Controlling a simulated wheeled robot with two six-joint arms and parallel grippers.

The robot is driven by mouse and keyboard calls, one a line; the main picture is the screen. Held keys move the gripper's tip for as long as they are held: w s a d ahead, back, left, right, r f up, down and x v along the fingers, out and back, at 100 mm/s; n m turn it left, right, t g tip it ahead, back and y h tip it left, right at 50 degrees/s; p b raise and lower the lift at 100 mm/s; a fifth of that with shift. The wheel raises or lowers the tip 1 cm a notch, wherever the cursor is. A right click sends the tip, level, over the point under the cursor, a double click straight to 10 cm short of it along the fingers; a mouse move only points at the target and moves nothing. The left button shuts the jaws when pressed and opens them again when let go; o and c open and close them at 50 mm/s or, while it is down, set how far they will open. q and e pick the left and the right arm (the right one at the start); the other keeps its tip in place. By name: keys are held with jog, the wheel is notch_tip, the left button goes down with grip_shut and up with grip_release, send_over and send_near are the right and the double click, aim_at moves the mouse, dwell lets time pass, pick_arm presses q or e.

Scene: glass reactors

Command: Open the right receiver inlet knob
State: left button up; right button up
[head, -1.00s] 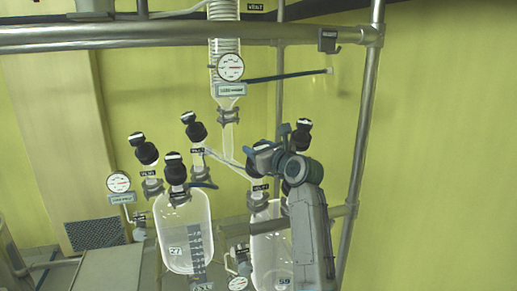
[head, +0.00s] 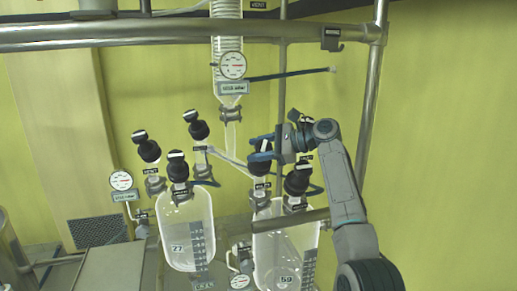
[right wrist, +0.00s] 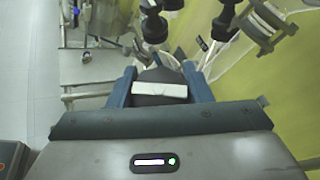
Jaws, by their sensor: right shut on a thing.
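The right receiver (head: 268,248) is the clear glass vessel marked 59 at the lower middle right. The black knob (head: 259,168) above its left neck, at the end of the slanted glass tube, is the inlet knob. My right gripper (head: 260,149) reaches it from the right, its blue fingers at the knob's top and hiding part of it. In the right wrist view, the fingers are shut on a dark knob top (right wrist: 160,99) with a white bar lying across the picture. My left gripper is not in view.
Another black-knobbed valve (head: 298,181) stands close beside, under my right wrist. The left receiver (head: 178,235), marked 27, has its own knob (head: 177,166). A steel post (head: 370,100) rises right of my arm. A gauge (head: 233,66) hangs above.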

jog(key=n+g, duration=0.1)
jog(key=n+g+h, duration=0.1)
jog(key=n, duration=0.1)
jog(key=n+g, duration=0.1)
jog(key=g, duration=0.1)
jog(key=shift+s+f+n+h, duration=0.15)
jog(key=shift+s+n+h, duration=0.15)
jog(key=shift+h, duration=0.1)
jog(key=shift+g, duration=0.4)
jog(key=shift+f, duration=0.1)
jog(key=o, duration=1)
jog(key=shift+d, duration=0.1)
